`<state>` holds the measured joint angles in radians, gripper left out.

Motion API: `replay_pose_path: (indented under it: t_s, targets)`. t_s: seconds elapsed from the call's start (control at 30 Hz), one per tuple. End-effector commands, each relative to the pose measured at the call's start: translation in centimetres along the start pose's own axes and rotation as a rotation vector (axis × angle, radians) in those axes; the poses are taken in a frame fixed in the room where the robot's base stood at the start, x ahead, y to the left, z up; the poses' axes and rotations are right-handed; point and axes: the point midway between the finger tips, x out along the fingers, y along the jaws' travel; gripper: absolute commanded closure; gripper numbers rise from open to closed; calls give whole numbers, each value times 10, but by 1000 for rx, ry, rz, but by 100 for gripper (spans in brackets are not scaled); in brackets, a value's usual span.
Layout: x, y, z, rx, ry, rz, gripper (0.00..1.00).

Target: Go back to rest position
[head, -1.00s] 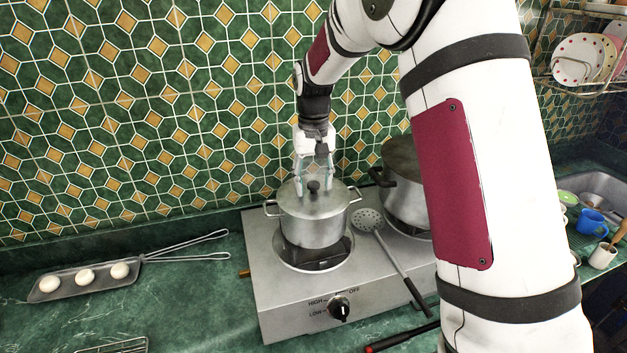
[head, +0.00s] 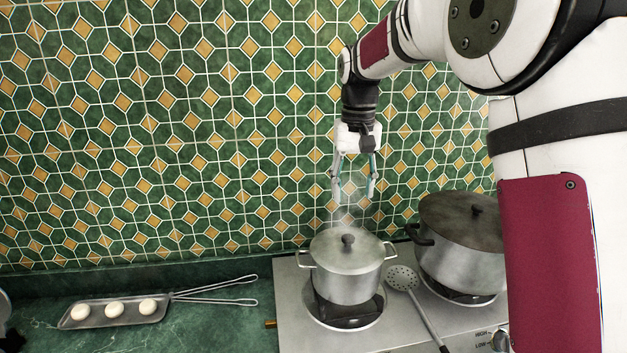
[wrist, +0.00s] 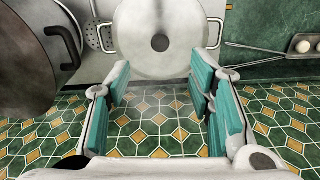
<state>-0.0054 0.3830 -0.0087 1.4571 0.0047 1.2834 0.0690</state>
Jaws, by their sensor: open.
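My gripper (head: 354,190) is open and empty, hanging above the smaller pot with clear space between its fingertips and the lid knob. Its spread teal-padded fingers also show in the wrist view (wrist: 162,88). The smaller steel pot (head: 345,282) stands on the left burner of the gas hotplate (head: 290,320) with its lid (head: 320,252) on. In the wrist view the lid (wrist: 135,30) lies beyond the fingers, with its dark knob in the middle. Faint steam shows between the fingers and the lid.
A larger lidded pot (head: 460,250) stands on the right burner. A slotted spoon (head: 403,280) lies between the pots. A long-handled tray (head: 95,322) with white round pieces lies on the counter at left. The tiled wall (head: 150,130) rises close behind the hotplate.

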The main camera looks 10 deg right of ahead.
Motion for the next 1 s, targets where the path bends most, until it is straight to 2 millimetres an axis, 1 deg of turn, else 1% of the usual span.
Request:
replay_pose_path:
  t_s: [0.03,0.17,0.2,0.33,0.5,0.67,0.8,0.9,1.0]
  targets:
    - [-11,1,10,-2,19,-2,52]
    - [-36,3,46,-11,75,-6,52]
    - [-42,4,58,-14,95,-7,52]
    - [-59,7,100,-23,156,-11,52]
    - [-70,11,156,-35,237,-14,52]
    - [-68,15,209,-47,313,-16,52]
    - [-57,18,251,-57,378,-17,52]
    - [-46,20,276,-63,417,-17,52]
    - [-37,21,293,-67,448,-16,52]
